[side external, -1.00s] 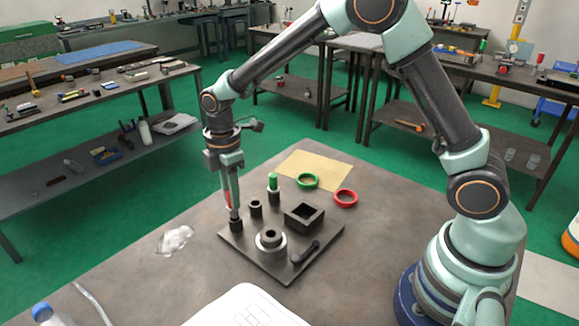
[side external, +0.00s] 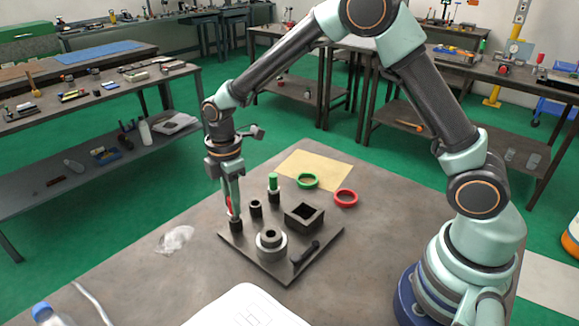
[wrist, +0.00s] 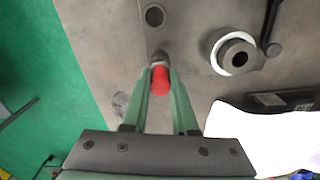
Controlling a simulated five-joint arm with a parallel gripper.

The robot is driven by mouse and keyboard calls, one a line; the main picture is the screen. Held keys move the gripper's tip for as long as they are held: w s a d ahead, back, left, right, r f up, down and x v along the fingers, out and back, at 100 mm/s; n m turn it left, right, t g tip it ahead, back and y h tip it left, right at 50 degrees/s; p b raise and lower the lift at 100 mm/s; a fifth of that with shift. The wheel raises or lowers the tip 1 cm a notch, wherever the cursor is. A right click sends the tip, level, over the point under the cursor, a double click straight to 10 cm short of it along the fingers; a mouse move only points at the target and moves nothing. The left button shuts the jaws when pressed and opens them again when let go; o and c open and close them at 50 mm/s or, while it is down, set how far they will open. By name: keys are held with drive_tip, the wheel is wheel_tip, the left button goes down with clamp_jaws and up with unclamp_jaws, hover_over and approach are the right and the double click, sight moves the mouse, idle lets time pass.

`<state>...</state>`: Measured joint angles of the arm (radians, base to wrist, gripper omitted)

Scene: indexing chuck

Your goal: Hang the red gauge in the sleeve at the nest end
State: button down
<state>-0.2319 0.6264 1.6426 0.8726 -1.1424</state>
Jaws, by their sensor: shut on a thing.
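My gripper (side external: 232,208) is shut on the red gauge (side external: 229,204), which shows between the fingers in the wrist view too (wrist: 160,82). The gauge is roughly upright over the near-left dark sleeve (side external: 236,225) on the base plate. Its lower end is at or in the sleeve mouth; I cannot tell how deep. The middle sleeve (side external: 256,208) is empty, with its open bore visible in the wrist view (wrist: 154,15). The green gauge (side external: 273,180) stands in the far sleeve (side external: 274,195). The square nest block (side external: 304,222) is to the right.
The round chuck (side external: 270,243) and a dark lever (side external: 306,252) occupy the plate's near side. A green ring (side external: 307,181) and a red ring (side external: 345,198) lie beyond the plate. A crumpled clear wrap (side external: 175,240) lies left.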

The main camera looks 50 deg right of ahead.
drive_tip(key=shift+f, duration=0.65)
drive_tip(key=c, duration=0.6)
unclamp_jaws()
wheel_tip(320, 180, up, 12)
drive_tip(key=shift+r, duration=0.1)
drive_tip(key=s+d+r+m+t, duration=0.2)
drive_tip(key=s+d+m, duration=0.1)
drive_tip(key=s+m, duration=0.2)
drive_tip(key=s+d+r+m+t, duration=0.1)
drive_tip(key=s+d+r+m, duration=0.1)
drive_tip(key=s+d+m, duration=0.2)
drive_tip(key=s+d+r+m+t, duration=0.2)
drive_tip(key=s+d+r+m, duration=0.1)
drive_tip(key=s+m, duration=0.3)
drive_tip(key=shift+s+d+m+t, duration=0.3)
drive_tip(key=shift+s+m, duration=0.1)
drive_tip(key=shift+s, duration=0.1)
